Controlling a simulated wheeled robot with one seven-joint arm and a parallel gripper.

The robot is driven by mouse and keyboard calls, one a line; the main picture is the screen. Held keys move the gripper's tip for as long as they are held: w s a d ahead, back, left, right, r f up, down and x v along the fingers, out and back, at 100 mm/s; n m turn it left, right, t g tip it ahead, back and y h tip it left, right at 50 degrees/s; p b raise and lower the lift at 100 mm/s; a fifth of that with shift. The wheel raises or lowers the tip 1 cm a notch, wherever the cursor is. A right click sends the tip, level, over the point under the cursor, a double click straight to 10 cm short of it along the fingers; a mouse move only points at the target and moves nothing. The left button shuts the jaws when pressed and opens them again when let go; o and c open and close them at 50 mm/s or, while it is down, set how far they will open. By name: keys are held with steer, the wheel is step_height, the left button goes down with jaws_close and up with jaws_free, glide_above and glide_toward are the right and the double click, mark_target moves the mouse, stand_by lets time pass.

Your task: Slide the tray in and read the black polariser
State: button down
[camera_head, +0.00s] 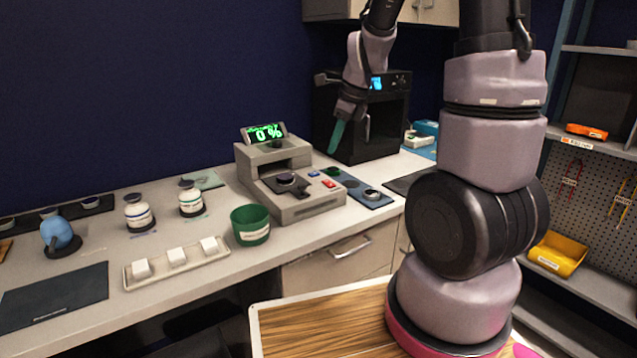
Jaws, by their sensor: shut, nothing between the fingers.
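A grey reading instrument (250,160) stands on the counter, with a green "0 %" on its tilted display (264,132). A dark tray (300,189) lies at its front opening, with a round black disc (286,179) on it that looks like the black polariser. Whether the tray is fully in or partly out is hard to tell. My gripper (336,138) hangs behind and to the right of the instrument, above the counter. Its teal fingers point down, shut and empty, apart from the tray.
A black oven-like box (385,125) is behind my gripper.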

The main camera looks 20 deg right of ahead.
step_height(320, 180, down, 2)
steer(key=m, duration=0.2)
glide_above(306, 195)
steer(key=s+d, duration=0.1)
steer(key=s, duration=0.1)
steer(key=shift+w+d+f, duration=0.1)
steer(key=shift+f, duration=2.5)
steer(key=shift+w+d+f, duration=0.1)
steer(key=shift+f, duration=2.45)
steer(key=shift+w+a, duration=0.1)
steer(key=shift+w, duration=0.05)
steer(key=w+a, duration=0.1)
steer(key=w, duration=0.3)
steer(key=w+a, duration=0.2)
steer(key=w, duration=0.3)
steer(key=w+a, duration=0.1)
steer(key=w, duration=0.4)
steer(key=shift+w+a, duration=0.25)
steer(key=shift+a, duration=0.1)
